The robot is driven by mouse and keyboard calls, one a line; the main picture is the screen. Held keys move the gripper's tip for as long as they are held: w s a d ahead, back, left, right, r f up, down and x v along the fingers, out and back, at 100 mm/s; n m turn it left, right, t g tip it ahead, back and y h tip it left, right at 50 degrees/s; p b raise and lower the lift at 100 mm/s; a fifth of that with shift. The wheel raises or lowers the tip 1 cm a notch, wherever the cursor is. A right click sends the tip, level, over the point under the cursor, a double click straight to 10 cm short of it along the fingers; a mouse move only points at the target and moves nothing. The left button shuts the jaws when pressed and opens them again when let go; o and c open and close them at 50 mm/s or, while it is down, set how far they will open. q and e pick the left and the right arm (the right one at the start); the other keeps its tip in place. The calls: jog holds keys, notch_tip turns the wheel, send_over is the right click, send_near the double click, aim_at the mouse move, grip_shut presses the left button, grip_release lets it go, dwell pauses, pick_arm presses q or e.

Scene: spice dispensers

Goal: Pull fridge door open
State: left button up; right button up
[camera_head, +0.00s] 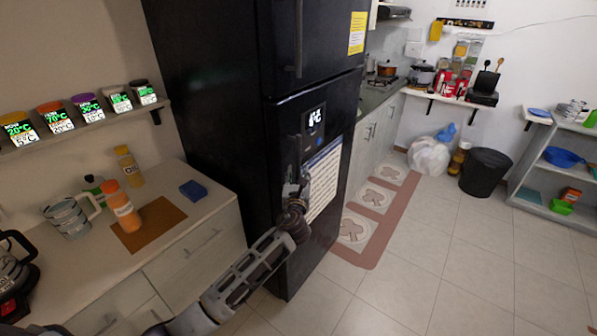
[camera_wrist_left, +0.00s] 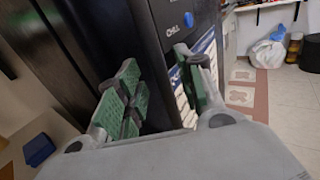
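The black fridge (camera_head: 225,95) stands in the middle of the head view, with an upper door (camera_head: 325,35) and a lower door (camera_head: 290,250). Both doors look closed. The upper door has a long vertical handle (camera_head: 299,40). My left gripper (camera_head: 296,184) is at the front of the lower door, by its handle side. In the left wrist view the left gripper (camera_wrist_left: 165,95) has its green-padded fingers spread apart, in front of the black fridge front (camera_wrist_left: 172,55). The lower door's handle is mostly hidden by the gripper, and I cannot tell whether the fingers touch it. My right gripper is not seen.
A counter (camera_head: 200,215) with bottles and a blue sponge (camera_head: 193,190) stands left of the fridge. A red-bordered mat (camera_head: 375,215) lies on the floor right of it. A black bin (camera_head: 485,172) stands further back. The tiled floor (camera_head: 450,265) in front is clear.

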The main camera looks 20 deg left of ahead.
pick_arm(q)
jog(key=shift+x, duration=1.45)
jog(key=shift+c, duration=0.2)
grip_shut()
